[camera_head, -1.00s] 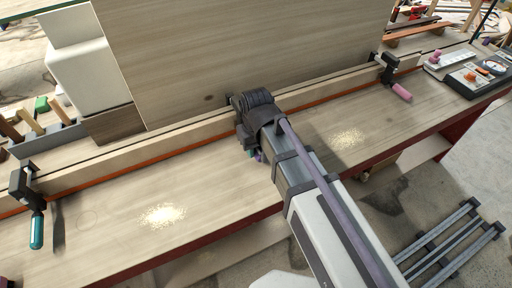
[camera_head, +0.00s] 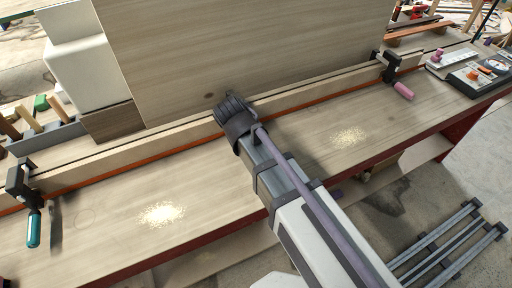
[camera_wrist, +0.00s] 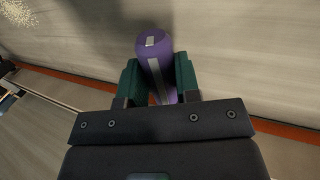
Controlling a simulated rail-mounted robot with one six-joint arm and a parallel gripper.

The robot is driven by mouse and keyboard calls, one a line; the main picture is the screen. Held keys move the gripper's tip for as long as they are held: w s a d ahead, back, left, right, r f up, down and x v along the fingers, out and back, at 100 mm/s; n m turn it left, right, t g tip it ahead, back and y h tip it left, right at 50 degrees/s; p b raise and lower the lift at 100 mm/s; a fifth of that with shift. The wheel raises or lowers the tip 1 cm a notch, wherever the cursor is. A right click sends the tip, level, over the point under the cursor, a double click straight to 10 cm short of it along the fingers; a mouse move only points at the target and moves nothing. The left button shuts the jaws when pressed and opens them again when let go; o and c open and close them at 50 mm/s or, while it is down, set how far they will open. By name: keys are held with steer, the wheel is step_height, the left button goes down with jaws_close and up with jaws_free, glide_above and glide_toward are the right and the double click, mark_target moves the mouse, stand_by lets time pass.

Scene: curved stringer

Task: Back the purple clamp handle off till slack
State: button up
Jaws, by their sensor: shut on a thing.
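The purple clamp handle (camera_wrist: 143,46) shows in the wrist view as a rounded grip with a pale stripe and a small light patch near its end. My gripper (camera_wrist: 158,78) has its two green fingers on either side of the handle and is shut on it. The handle's end sticks out past the fingers. The rest of the clamp is hidden behind the dark gripper body. In the head view my wrist covers the purple handle and the fingers.
A teal-handled clamp (camera_head: 34,229) stands at the left of the bench (camera_head: 110,235), a pink-handled clamp (camera_head: 402,90) at the right. A tall wooden panel (camera_head: 240,50) rises behind the long strip. A device with dials (camera_head: 480,80) lies at the far right. The bench front is mostly clear.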

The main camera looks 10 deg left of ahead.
steer(key=t+h+b, duration=0.1)
steer(key=f+t+h+b, duration=0.1)
steer(key=b, duration=0.1)
steer(key=shift+s+a+h, duration=0.15)
steer(key=shift+s+h, duration=0.05)
steer(key=shift+h, duration=0.2)
steer(key=t+h+b, duration=0.1)
steer(key=b, duration=0.1)
steer(key=t+h+b, duration=0.1)
steer(key=b, duration=0.1)
steer(key=shift+a+f+t+h+b, duration=0.1)
steer(key=shift+f+t+h+b, duration=0.2)
steer(key=shift+h+b, duration=0.1)
steer(key=t+h+b, duration=0.1)
steer(key=h+b, duration=0.1)
steer(key=b, duration=0.2)
steer(key=shift+s+t, duration=0.1)
steer(key=shift+t, duration=0.3)
steer(key=shift+r+t+h+b, duration=0.15)
steer(key=shift+t+h+b, duration=0.15)
steer(key=shift+h+b, duration=0.35)
steer(key=shift+r, duration=0.1)
steer(key=o, duration=0.9)
steer(key=shift+r, duration=0.1)
